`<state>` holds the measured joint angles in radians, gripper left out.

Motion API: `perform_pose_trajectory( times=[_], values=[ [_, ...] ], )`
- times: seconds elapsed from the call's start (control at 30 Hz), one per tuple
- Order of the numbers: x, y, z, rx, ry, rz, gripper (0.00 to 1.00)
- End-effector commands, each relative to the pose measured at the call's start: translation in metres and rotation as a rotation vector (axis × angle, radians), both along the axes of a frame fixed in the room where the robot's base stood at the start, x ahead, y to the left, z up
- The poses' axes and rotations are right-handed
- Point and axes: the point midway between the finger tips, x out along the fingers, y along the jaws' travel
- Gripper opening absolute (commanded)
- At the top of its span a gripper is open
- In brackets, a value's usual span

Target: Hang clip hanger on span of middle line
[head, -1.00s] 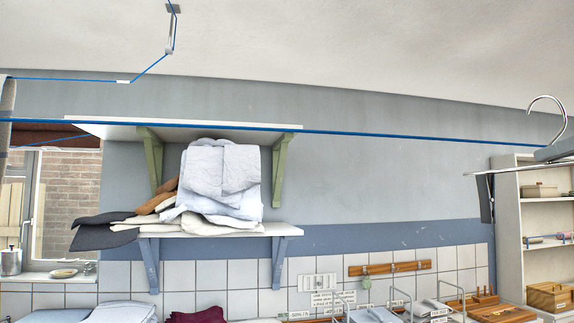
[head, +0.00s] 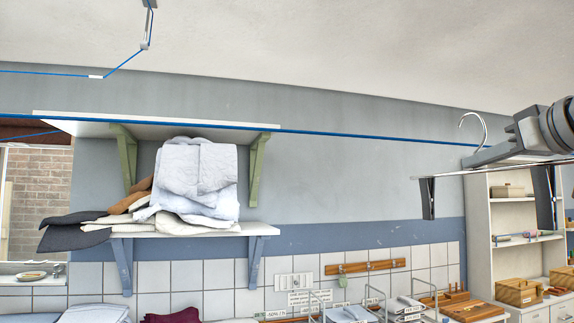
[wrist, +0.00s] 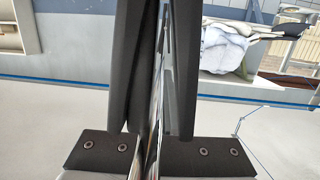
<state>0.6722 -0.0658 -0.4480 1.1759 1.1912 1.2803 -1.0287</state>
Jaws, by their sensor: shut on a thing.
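The clip hanger (head: 478,172) is at the right of the head view, with a thin metal bar, two dark clips and a silver hook (head: 474,128). My gripper (head: 488,156) is shut on it just below the hook. A taut blue line (head: 300,131) crosses the head view to the hook area. The hook's curve shows above the line; I cannot tell whether it is in front of or behind it. In the wrist view, the fingers (wrist: 157,60) close on the hanger, seen edge-on, and a blue line (wrist: 60,80) passes behind them.
Another blue line (head: 45,72) with a white joiner runs at upper left. A wall shelf (head: 190,229) holds folded cloths under a second shelf (head: 75,122). A white shelf unit (head: 478,215) stands at right. The space around the long line's middle looks clear.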

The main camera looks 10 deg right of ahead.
Motion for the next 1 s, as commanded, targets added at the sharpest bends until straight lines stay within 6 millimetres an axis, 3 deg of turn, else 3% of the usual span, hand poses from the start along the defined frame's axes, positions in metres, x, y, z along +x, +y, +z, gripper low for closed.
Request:
perform_pose_trajectory(
  times=[0.73,1.0],
  values=[
    [0.053,0.005,0.001,-0.001,0.000,0.002,0.00],
    [0.060,0.005,-0.017,0.000,-0.001,0.000,0.00]
  ],
)
